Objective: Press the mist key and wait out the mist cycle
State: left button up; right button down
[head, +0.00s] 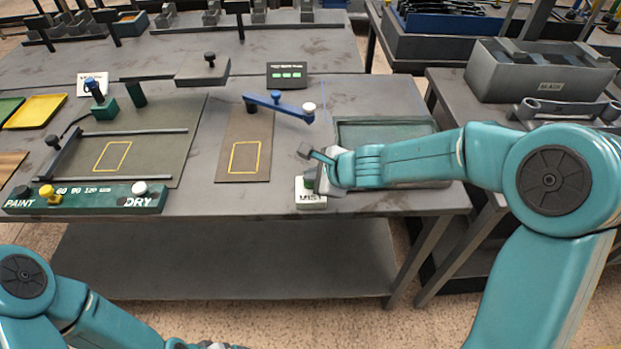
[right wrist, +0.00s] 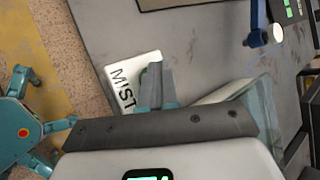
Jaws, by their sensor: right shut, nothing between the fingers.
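The mist key is a small white block (head: 311,201) lettered MIST at the front edge of the bench, with a green button (head: 309,183) on top. The block also shows in the right wrist view (right wrist: 121,88), its button mostly hidden by my fingers. My right gripper (head: 321,181) is shut and empty, with its fingertips right at the button. I cannot tell whether they touch it or press it down. My left gripper (head: 215,346) is low at the bottom edge, mostly cut off, away from the bench.
A shallow glassy tray (head: 352,129) lies behind my right forearm. A blue lever (head: 281,106) stands over a brown board (head: 239,118). A dark box (head: 288,69) with green lights is behind. A green PAINT/DRY panel (head: 85,204) is at the front left.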

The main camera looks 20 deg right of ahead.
jog(key=shift+r+p, duration=1)
notch_tip(320, 180, up, 5)
jog(key=p, duration=0.4)
jog(key=shift+p, duration=0.4)
